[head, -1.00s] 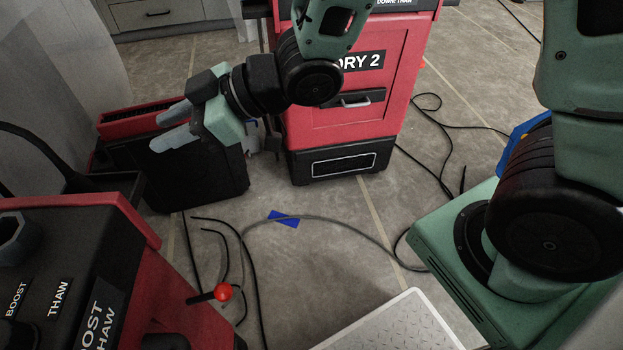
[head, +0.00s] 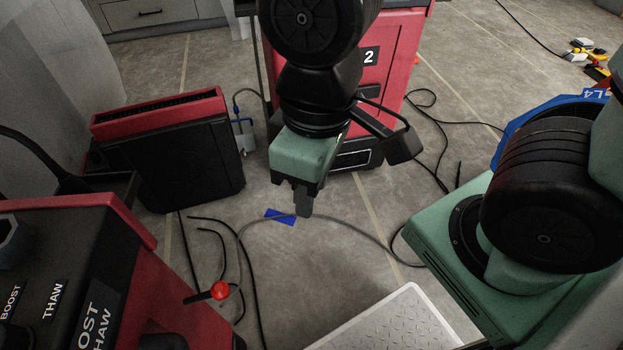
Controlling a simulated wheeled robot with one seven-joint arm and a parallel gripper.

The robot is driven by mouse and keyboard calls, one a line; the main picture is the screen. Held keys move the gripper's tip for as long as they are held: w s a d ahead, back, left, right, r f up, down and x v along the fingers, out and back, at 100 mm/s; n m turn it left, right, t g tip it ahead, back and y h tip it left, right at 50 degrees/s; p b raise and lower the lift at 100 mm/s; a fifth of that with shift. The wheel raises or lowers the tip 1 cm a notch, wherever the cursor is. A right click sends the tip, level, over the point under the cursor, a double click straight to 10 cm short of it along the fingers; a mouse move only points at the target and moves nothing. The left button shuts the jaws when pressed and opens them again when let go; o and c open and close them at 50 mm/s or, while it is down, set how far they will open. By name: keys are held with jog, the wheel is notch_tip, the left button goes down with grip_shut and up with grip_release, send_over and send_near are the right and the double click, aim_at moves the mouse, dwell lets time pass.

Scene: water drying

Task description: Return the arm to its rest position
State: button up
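My gripper (head: 303,207) hangs at the centre of the head view, pointing down. It is seen edge-on, so its fingers overlap and their opening does not show. Nothing is visible held in it. My arm comes down from the top of the view, in front of the red cabinet (head: 397,75), and hides most of the cabinet's label and front. My green arm base (head: 450,240) stands at the right.
A red and black machine labelled "BOOST THAW" (head: 135,245) with a red-knobbed lever (head: 220,290) fills the lower left. A black and red unit (head: 185,165) stands behind it. Cables (head: 355,230) and a blue piece (head: 281,217) lie on the floor. Coloured items (head: 592,55) lie far right.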

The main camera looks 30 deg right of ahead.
notch_tip(320, 180, up, 20)
jog(key=p, duration=1.9)
jog(key=shift+p, duration=0.4)
jog(key=shift+f, duration=0.1)
